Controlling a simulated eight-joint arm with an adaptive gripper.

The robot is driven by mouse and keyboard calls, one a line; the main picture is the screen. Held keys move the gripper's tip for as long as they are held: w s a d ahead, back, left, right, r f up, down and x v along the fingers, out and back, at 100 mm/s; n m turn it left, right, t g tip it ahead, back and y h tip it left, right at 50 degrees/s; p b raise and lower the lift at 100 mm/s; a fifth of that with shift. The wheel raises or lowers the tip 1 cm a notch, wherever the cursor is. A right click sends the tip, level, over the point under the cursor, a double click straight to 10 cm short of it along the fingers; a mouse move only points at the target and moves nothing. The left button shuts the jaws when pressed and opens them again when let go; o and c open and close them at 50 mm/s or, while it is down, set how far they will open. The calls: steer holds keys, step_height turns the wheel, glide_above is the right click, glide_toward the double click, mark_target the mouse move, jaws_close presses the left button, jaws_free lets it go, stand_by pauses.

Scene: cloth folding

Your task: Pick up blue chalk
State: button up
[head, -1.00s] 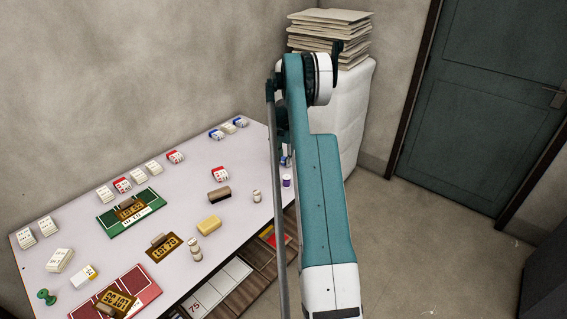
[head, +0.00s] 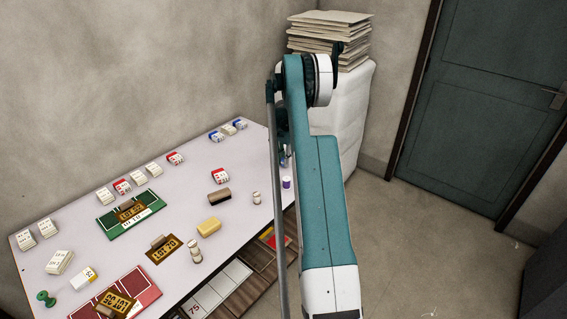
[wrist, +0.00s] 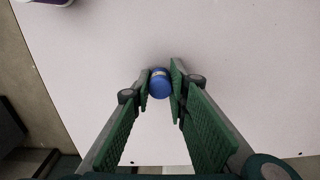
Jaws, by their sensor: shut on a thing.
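The blue chalk (wrist: 159,83) shows in the wrist view as a short blue round piece with a pale band. It lies between the green-padded fingertips of my gripper (wrist: 160,85), which is shut on it. Pale table surface shows around and below it; I cannot tell whether it touches the table.
The white table (head: 110,200) holds several card stacks, a green board (head: 130,212), a red board (head: 125,290), a yellow block (head: 208,226) and a brown eraser (head: 219,196). A purple-and-white container (head: 286,183) stands near the right edge. A table edge shows left in the wrist view.

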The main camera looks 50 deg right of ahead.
steer(key=shift+r+p, duration=0.85)
steer(key=shift+r, duration=3.95)
steer(key=shift+a, duration=0.1)
